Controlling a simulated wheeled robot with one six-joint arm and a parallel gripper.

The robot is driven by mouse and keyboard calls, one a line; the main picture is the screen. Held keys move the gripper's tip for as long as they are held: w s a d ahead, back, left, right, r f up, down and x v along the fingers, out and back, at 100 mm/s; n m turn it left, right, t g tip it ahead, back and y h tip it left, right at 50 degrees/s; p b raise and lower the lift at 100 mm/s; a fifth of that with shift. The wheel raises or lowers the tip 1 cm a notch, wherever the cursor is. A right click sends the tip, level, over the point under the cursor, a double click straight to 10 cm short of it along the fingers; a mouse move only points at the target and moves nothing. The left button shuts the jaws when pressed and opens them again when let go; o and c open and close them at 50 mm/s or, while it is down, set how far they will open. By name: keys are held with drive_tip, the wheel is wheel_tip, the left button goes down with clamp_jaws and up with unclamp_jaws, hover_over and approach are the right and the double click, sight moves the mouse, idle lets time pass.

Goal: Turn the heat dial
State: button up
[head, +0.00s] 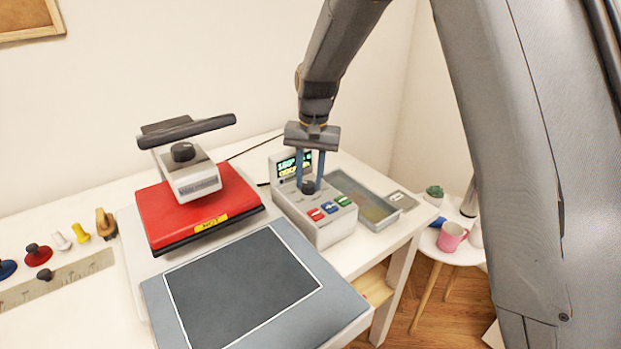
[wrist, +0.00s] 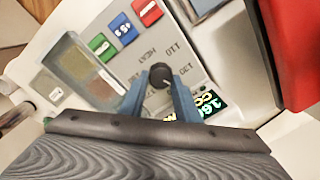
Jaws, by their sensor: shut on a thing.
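The black heat dial (head: 308,188) sits on the sloped face of the grey control box (head: 328,228), below its green-lit display (head: 288,166). My gripper (head: 309,183) reaches down from above, with its two blue fingers on either side of the dial. It is shut on the dial. In the wrist view the dial (wrist: 160,75) shows between the fingertips, with a pale mark on its top and printed scale numbers around it. The display (wrist: 207,104) is partly hidden by a finger, and its digits are hard to read.
Red, blue and green buttons (head: 329,208) lie just in front of the dial. A red heat press (head: 190,212) with a black handle stands left of the box. A clear-lidded tray (head: 365,204) is to the right. A pink mug (head: 451,237) is on a side table.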

drive_tip(key=n, duration=0.4)
drive_tip(key=shift+w+a+r+n, duration=0.1)
drive_tip(key=shift+w+a+n, duration=0.05)
drive_tip(key=shift+n, duration=0.15)
drive_tip(key=n+b, duration=0.1)
drive_tip(key=n, duration=0.4)
drive_tip(key=shift+a+g, duration=0.1)
drive_tip(key=shift+g, duration=0.2)
drive_tip(key=n, duration=0.5)
drive_tip(key=shift+a, duration=0.1)
drive_tip(key=n, duration=0.5)
drive_tip(key=shift+h+b, duration=0.3)
drive_tip(key=shift+b, duration=0.1)
drive_tip(key=o, duration=1)
drive_tip(key=shift+s, duration=0.2)
drive_tip(key=shift+o, duration=0.2)
